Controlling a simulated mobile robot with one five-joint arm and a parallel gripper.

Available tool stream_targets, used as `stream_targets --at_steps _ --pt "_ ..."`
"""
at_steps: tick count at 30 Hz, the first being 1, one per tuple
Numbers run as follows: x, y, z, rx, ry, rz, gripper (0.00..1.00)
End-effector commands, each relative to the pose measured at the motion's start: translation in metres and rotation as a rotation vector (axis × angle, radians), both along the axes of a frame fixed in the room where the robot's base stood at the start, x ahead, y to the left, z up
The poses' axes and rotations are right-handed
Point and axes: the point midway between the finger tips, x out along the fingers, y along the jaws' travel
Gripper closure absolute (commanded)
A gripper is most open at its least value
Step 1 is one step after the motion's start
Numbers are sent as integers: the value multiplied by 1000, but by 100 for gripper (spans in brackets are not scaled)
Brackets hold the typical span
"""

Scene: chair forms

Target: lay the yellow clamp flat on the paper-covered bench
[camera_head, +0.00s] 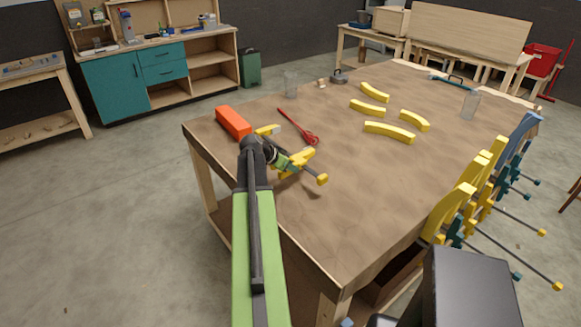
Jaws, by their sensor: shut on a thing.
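My gripper (283,160) is at the end of my green and black arm, over the near left part of the bench. It is shut on a yellow clamp (297,165). The clamp's bar points to the lower right and ends in a yellow knob. A dark shadow lies on the paper below it, so the clamp seems to be a little above the surface; I cannot tell the exact gap. The paper-covered bench (345,200) is brown and wide. The fingertips are partly hidden by the arm and the clamp.
An orange block (233,122) and a red tool (299,127) lie near the gripper. Several curved yellow pieces (390,132) lie farther back. More clamps (468,200) hang on the right edge. A clear jar (470,105) stands at the far right. The bench's near middle is bare.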

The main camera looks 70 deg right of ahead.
Motion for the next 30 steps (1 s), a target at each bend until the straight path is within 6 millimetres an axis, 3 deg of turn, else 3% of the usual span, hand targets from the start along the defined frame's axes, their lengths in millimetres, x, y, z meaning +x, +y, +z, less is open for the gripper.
stream_targets --at_steps 1,10,23,24,26,30 --pt "0 0 -14 -1 0 1 100" --pt "1 0 -52 -1 0 2 100" --pt "2 0 -59 -1 0 4 100" --pt "2 0 -59 -1 0 4 75" --pt "2 1 -59 0 -1 4 69" --pt "2 1 -59 0 -1 4 69"
